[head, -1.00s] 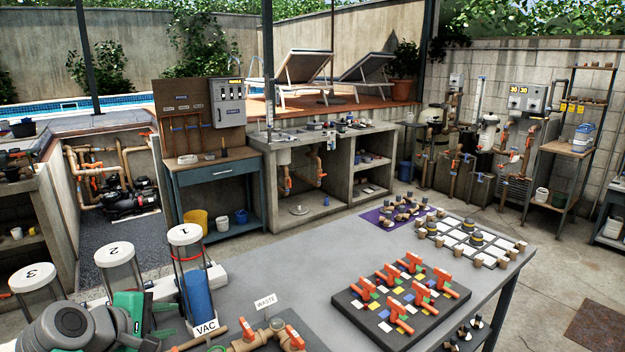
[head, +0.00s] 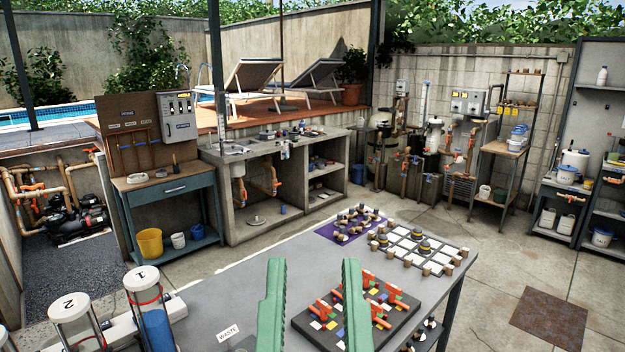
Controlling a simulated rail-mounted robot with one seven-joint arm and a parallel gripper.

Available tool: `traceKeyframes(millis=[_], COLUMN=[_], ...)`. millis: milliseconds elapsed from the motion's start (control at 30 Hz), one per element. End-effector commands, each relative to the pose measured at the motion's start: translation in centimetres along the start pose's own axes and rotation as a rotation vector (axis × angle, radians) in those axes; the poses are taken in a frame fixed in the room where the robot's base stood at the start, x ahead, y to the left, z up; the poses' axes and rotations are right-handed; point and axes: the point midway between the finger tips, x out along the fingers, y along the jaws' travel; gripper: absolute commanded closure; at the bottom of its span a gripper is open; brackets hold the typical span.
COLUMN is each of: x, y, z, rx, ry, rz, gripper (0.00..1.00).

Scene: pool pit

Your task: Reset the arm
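My gripper (head: 313,266) shows in the head view at the bottom centre. Its two green fingers stand upright and well apart, with nothing between them. It is open and empty. The fingers rise in front of the grey table (head: 235,285), and the right one covers part of a black board (head: 302,322) with red-handled pieces and coloured squares. My wrist and the rest of the arm are out of view below the frame.
Clear cylinders with white numbered lids (head: 69,307) stand at the lower left, beside a WASTE label (head: 228,331). A white grid (head: 410,247) and a purple mat (head: 326,232) with small pieces lie at the table's far end. Open floor (head: 500,260) lies to the right.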

Motion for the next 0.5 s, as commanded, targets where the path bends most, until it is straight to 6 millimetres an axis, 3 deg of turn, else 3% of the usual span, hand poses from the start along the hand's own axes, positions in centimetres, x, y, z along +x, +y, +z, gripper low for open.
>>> traceKeyframes(millis=[33, 100, 300, 500], x=[2.9, 5.0, 10.8, 14.9], y=[-0.1, -0.2, -0.4, -0.6], z=[-4.2, -7.1, -15.5, -21.4], rx=[0.001, 0.002, 0.007, 0.011], ry=[0.0, -0.001, -0.003, -0.004], rz=[-0.001, -0.002, -0.007, -0.01], gripper=[0.67, 0.67, 0.67, 0.67])
